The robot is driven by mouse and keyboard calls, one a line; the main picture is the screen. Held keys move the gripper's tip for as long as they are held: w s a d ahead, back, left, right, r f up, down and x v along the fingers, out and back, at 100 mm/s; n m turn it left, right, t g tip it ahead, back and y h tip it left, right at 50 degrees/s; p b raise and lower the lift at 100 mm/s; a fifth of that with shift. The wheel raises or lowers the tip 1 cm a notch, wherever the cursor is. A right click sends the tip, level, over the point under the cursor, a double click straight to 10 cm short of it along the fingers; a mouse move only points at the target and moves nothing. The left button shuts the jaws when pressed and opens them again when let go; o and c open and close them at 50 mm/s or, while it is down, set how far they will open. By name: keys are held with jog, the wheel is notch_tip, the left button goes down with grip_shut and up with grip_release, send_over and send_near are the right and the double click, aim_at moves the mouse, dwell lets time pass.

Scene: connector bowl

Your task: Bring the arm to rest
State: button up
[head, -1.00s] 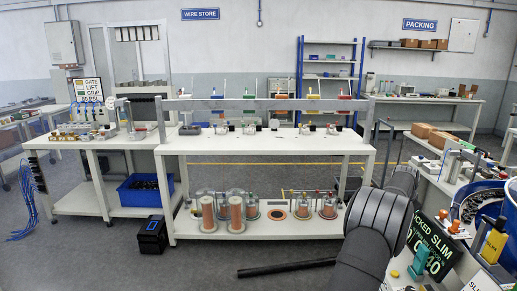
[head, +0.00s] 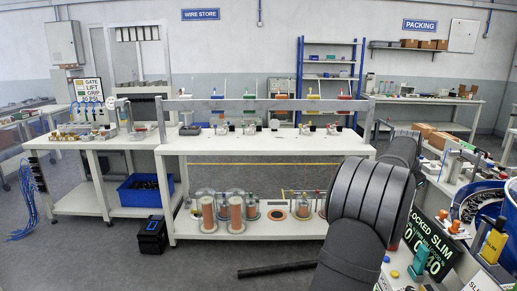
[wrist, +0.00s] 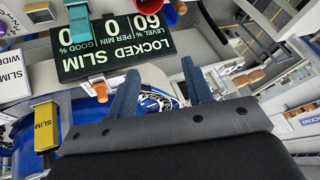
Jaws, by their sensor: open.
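My gripper (wrist: 160,68) shows in the wrist view with its two blue fingers spread apart and nothing between them. Beyond the fingers are the rim of a blue bowl (wrist: 150,76) and a black sign reading LOCKED SLIM (wrist: 115,45), upside down in this view. The fingers look apart from both, though the depth is hard to judge. In the head view my dark arm stands at the right foreground; my gripper's fingers cannot be made out there. The blue bowl (head: 462,214) with small connectors in it is at the right edge.
In the head view, the sign (head: 434,240), a teal block (head: 418,264) and a yellow SLIM block (head: 494,243) stand on the right bench, close to my arm. A long white table (head: 260,146) stands ahead. The grey floor at front left is mostly clear.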

jog(key=x, duration=1.5)
notch_tip(320, 180, up, 6)
jog(key=s+d+r, duration=0.2)
jog(key=s+d, duration=0.2)
jog(key=s, duration=1)
jog(key=s+d+r, duration=0.3)
jog(key=s+d, duration=0.1)
jog(key=s, duration=1.1)
jog(key=s+d+r, duration=0.2)
jog(key=s+d, duration=0.3)
jog(key=s, duration=1)
jog(key=shift+r, duration=0.2)
jog(key=shift+d, duration=0.1)
